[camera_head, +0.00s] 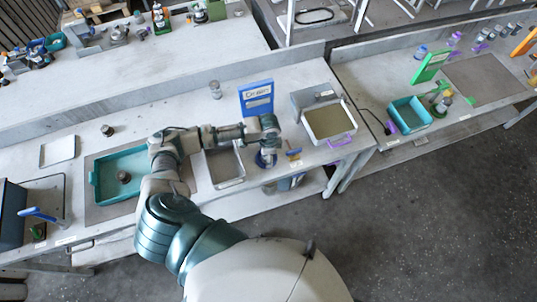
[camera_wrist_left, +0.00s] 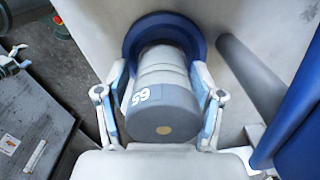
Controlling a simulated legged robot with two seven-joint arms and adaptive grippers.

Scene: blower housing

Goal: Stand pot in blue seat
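The pot (camera_wrist_left: 162,95) is a grey banded cylinder with a dark grey end cap bearing a white number, seen end-on in the left wrist view. Its far end stands inside the round blue seat (camera_wrist_left: 201,40), whose ring shows around it. My left gripper (camera_wrist_left: 161,72) has one finger on each side of the pot, with narrow gaps visible near the tips, so it looks open around it. In the head view the left gripper (camera_head: 268,146) is over the blue seat (camera_head: 264,160) on the bench; the pot is mostly hidden there. My right gripper is not in view.
A blue upright sign (camera_head: 256,97) stands just behind the seat. A grey tray (camera_head: 228,182) is to its left, and a grey-white bin (camera_head: 329,122) to its right. A teal tray (camera_head: 107,182) holding a dark round part lies farther left.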

